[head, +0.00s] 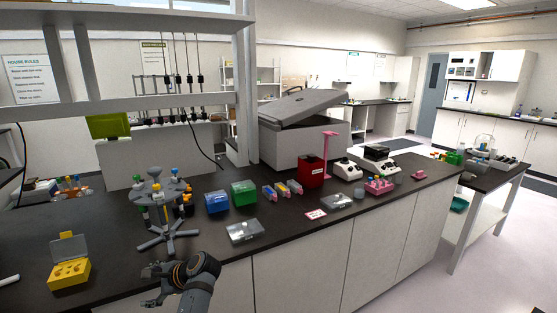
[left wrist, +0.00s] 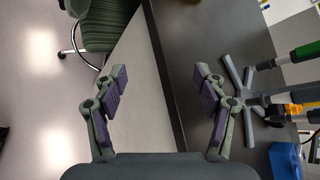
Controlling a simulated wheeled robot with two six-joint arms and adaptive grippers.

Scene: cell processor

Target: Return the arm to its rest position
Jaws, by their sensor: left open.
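My left gripper (head: 150,286) is low in the head view, in front of the bench's near edge. In the left wrist view its two fingers (left wrist: 160,88) are spread wide with nothing between them. Past the fingers that view shows the cabinet front, the floor and the dark bench top (left wrist: 205,60). My right gripper is in neither view.
A pipette stand (head: 165,230) is close beyond the left gripper. A yellow open box (head: 69,270) lies to its left, a clear-lidded box (head: 245,232) to its right. Blue (head: 217,202) and green (head: 243,194) boxes stand behind. A green chair (left wrist: 105,22) shows in the left wrist view.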

